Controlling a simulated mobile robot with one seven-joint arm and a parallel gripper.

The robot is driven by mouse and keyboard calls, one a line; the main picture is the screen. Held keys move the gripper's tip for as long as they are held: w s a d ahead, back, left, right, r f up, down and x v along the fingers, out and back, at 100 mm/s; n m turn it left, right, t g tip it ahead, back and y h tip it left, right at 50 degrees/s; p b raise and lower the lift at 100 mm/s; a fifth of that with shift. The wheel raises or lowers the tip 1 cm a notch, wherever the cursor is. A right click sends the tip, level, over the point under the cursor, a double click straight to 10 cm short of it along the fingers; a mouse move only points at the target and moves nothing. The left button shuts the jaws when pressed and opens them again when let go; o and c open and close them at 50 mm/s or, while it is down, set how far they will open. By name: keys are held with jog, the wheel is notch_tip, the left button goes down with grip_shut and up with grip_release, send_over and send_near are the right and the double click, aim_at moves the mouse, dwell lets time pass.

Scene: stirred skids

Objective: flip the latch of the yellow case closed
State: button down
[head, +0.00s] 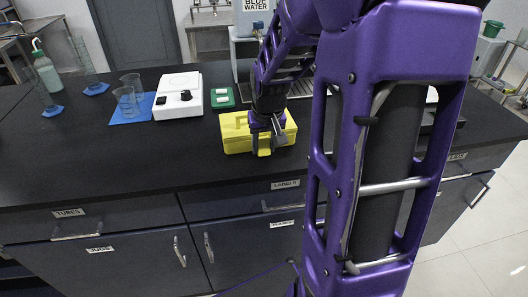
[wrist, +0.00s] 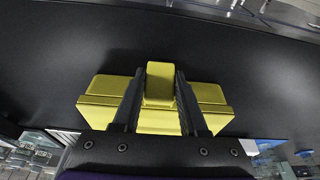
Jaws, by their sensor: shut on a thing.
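The yellow case (head: 238,136) stands on the black bench, in the middle of the head view. It looks shut, with its lid down. My gripper (head: 265,146) is at the front of the case. In the wrist view the case (wrist: 100,98) lies across the middle, and the two fingers of my gripper (wrist: 159,100) reach along both sides of its yellow latch (wrist: 160,84). The fingers are shut on the latch. The wrist view does not show clearly whether the latch lies flat against the case; in the head view my gripper partly hides it.
A white hot plate (head: 178,97) and a green box (head: 222,98) stand left of and behind the case. Beakers (head: 126,98) stand on a blue mat further left. The bench top (head: 110,150) in front and to the left is clear.

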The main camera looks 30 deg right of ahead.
jog(key=shift+t+b, duration=0.3)
jog(key=shift+t, duration=0.1)
jog(key=shift+c, duration=2.2)
grip_release()
